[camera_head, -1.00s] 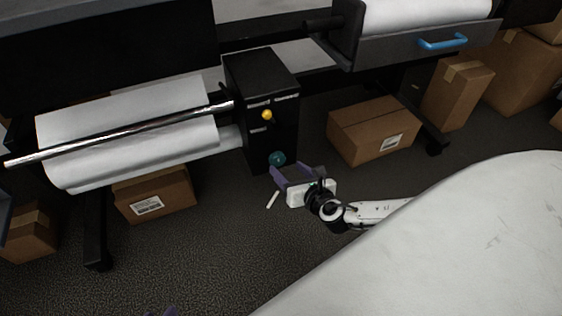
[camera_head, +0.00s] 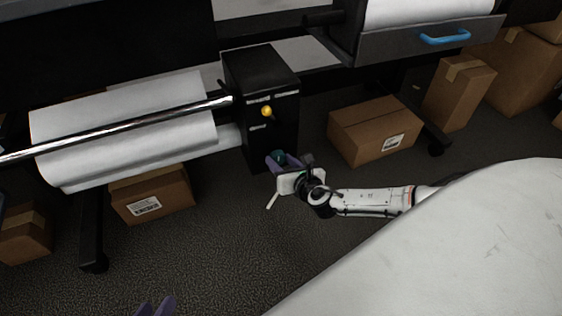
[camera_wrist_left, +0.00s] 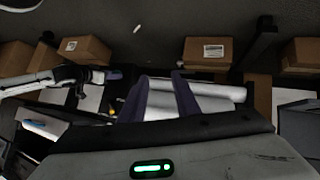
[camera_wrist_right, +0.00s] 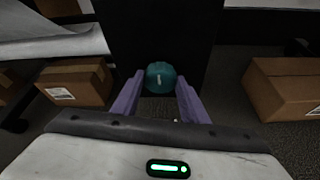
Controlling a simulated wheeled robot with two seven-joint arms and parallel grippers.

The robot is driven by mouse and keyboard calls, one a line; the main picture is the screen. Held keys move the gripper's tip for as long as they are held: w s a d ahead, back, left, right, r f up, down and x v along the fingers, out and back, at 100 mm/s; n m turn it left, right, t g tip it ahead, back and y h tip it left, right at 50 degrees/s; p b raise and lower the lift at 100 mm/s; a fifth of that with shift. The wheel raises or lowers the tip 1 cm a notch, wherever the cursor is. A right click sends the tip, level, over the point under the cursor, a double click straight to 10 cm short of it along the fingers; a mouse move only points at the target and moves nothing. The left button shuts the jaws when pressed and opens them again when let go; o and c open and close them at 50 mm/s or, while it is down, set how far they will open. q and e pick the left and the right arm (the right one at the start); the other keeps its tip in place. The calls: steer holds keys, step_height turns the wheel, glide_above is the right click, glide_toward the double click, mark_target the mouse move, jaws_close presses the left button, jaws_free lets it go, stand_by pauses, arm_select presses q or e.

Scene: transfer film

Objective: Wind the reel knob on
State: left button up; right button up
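The teal reel knob (camera_head: 279,157) sits low on the front of the black drive box (camera_head: 262,85). In the right wrist view the knob (camera_wrist_right: 160,77) shows a pale mark on its face and lies between the fingertips. My right gripper (camera_head: 278,161) is at the knob with its purple fingers spread, one on either side; in the right wrist view a gap shows beside the fingers (camera_wrist_right: 159,92). Whether they touch the knob I cannot tell. My left gripper (camera_head: 155,306) shows only its fingertips at the bottom edge; in the left wrist view its fingers (camera_wrist_left: 160,82) stand apart and empty.
A yellow knob (camera_head: 266,111) is higher on the box. A white film roll (camera_head: 130,130) and a shiny bar (camera_head: 120,129) extend left. Cardboard boxes (camera_head: 374,130) stand on the dark floor. A large white surface (camera_head: 450,250) fills the lower right.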

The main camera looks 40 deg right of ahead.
arm_select(q)
steer(key=shift+f, duration=0.25)
arm_select(e)
steer(key=shift+f, duration=0.1)
